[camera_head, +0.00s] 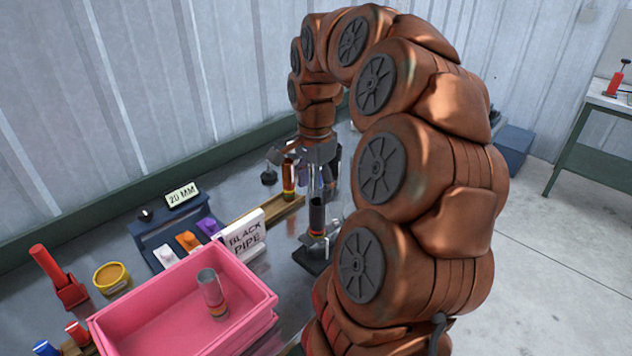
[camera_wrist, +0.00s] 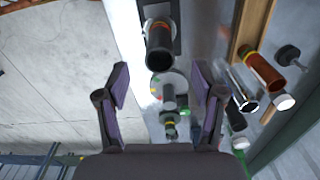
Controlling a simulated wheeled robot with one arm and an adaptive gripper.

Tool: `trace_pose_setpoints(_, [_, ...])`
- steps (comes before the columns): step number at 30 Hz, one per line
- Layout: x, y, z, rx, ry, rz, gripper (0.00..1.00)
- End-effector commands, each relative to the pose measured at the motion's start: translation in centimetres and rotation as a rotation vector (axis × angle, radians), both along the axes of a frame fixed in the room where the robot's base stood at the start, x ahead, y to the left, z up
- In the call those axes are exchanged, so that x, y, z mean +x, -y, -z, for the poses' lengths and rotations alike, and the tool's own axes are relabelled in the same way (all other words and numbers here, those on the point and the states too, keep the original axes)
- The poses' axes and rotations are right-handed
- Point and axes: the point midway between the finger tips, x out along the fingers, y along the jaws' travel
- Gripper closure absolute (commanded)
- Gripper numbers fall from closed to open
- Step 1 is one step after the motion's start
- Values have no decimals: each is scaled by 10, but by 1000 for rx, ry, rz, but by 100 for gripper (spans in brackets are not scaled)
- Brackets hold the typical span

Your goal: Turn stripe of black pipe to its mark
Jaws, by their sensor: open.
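A black pipe (camera_head: 317,214) stands upright on a dark base (camera_head: 306,257), with a yellow and orange band near its foot.
A white "BLACK PIPE" sign (camera_head: 246,238) stands left of the base. A pink bin (camera_head: 130,318) holds a grey pipe. A copper pipe (camera_wrist: 264,72) stands in a wooden tray (camera_wrist: 250,25). A grey disc with coloured dots (camera_wrist: 157,88) shows between the fingers.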

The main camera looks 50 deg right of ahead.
Motion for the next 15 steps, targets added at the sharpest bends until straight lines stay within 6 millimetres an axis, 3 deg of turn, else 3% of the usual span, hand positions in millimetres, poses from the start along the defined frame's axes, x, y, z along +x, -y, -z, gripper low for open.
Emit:
trace_pose_setpoints(5, [-1, 5, 6, 0, -3, 26, 32])
trace_pose_setpoints(15, [-1, 3, 45, 2, -3, 22, 32])
